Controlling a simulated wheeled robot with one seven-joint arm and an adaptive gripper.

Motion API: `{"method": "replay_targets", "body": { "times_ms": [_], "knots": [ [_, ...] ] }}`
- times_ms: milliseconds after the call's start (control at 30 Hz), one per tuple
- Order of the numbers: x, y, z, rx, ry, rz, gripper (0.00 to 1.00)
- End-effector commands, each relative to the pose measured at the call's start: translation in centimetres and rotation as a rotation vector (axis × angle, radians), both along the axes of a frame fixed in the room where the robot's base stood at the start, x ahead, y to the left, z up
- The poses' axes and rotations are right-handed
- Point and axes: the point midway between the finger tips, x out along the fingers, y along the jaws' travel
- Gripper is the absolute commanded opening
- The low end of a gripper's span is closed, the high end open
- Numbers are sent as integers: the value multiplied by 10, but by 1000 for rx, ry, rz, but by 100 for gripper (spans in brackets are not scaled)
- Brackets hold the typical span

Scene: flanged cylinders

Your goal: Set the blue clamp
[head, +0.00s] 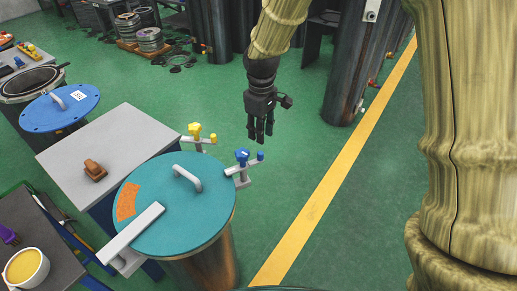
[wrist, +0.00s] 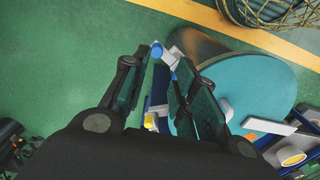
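The blue clamp (head: 242,158) is a pale arm with a blue knob and a smaller blue tip, at the right rim of a teal lid (head: 160,222). The lid, with a pale handle, covers a metal cylinder (head: 212,262). My gripper (head: 260,138) hangs fingers down, above and beyond the clamp in the head view, apart from it. In the wrist view the fingers (wrist: 160,58) are spread with nothing held. Blue parts of the clamp (wrist: 156,50) show between and beside the fingertips; the right finger partly hides the clamp.
A yellow clamp (head: 196,136) sits at the lid's back rim, and a white bar (head: 132,234) crosses its front left. A grey table (head: 125,148) with a brown object (head: 95,170) stands left. Dark columns (head: 352,75) stand behind. Green floor right of the cylinder is clear.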

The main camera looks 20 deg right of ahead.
Motion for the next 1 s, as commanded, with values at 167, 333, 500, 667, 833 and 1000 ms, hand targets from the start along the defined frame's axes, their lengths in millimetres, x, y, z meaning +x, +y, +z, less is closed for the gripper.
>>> {"method": "replay_targets", "body": {
  "times_ms": [167, 333, 500, 667, 833, 1000],
  "knots": [
    [2, -3, 7, -5, 2, 10, 28],
    [1, -5, -9, -5, 4, 7, 28],
    [1, -5, -34, -6, 4, 7, 28],
    [1, -4, -56, -6, 3, 8, 28],
    [1, -3, -77, -6, 3, 10, 28],
    [2, -3, -91, -5, 1, 10, 28]
  ]
}}
